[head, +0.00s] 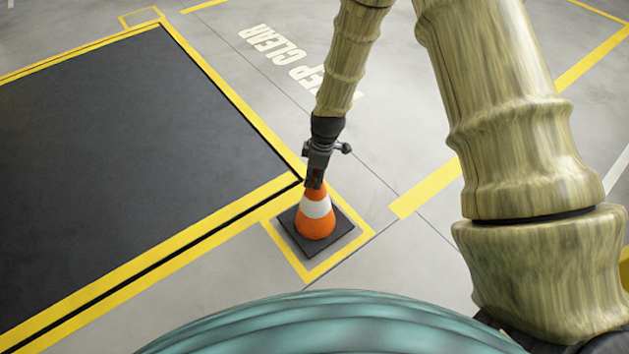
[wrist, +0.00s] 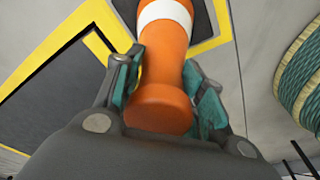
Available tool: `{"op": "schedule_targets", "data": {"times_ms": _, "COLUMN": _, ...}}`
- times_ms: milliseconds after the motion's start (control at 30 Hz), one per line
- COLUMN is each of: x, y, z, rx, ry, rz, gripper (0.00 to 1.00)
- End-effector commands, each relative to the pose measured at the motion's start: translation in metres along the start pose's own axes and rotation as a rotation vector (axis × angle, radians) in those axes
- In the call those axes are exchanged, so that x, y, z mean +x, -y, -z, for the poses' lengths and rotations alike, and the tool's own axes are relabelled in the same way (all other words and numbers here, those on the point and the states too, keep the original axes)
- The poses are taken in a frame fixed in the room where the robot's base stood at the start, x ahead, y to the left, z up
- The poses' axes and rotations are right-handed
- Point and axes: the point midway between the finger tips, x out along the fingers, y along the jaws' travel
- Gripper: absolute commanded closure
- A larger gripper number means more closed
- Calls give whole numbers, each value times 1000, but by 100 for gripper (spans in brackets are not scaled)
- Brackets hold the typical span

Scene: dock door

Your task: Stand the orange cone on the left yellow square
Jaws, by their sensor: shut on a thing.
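The orange cone (head: 315,222) has a white band and a dark square base (head: 289,226). It looks upright in the head view, with its base within the outline of a yellow square (head: 309,279) on the floor. I cannot tell whether the base touches the floor. My gripper (head: 315,183) is at the cone's top. In the wrist view my gripper (wrist: 165,95) is shut on the upper part of the cone (wrist: 168,60), with a teal pad on each side. Part of the yellow square (wrist: 222,20) shows beyond the cone there. Another yellow square (head: 139,17) is at the far upper left.
A large dark panel (head: 120,150) with yellow borders fills the left. Worn white floor lettering (head: 285,55) lies beyond my arm. A yellow stripe (head: 428,187) runs to the right of the cone. The grey floor around the cone is clear.

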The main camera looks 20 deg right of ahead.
Motion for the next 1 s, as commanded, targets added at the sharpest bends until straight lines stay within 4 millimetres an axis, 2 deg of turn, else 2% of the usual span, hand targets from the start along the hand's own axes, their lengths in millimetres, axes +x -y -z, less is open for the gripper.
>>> {"op": "schedule_targets", "data": {"times_ms": 33, "x": 10, "y": 0, "z": -2, "rx": 1, "ry": 0, "rz": 0, "gripper": 100}}
{"op": "schedule_targets", "data": {"times_ms": 133, "x": 20, "y": 0, "z": -3, "rx": 0, "ry": 0, "rz": 0, "gripper": 100}}
{"op": "schedule_targets", "data": {"times_ms": 533, "x": 22, "y": 0, "z": -3, "rx": 0, "ry": 0, "rz": 0, "gripper": 100}}
{"op": "schedule_targets", "data": {"times_ms": 567, "x": 22, "y": 1, "z": -4, "rx": 0, "ry": 1, "rz": 1, "gripper": 57}}
{"op": "schedule_targets", "data": {"times_ms": 667, "x": 22, "y": 0, "z": -4, "rx": 0, "ry": 1, "rz": 0, "gripper": 39}}
{"op": "schedule_targets", "data": {"times_ms": 1000, "x": 22, "y": 0, "z": -3, "rx": 0, "ry": 0, "rz": 0, "gripper": 38}}
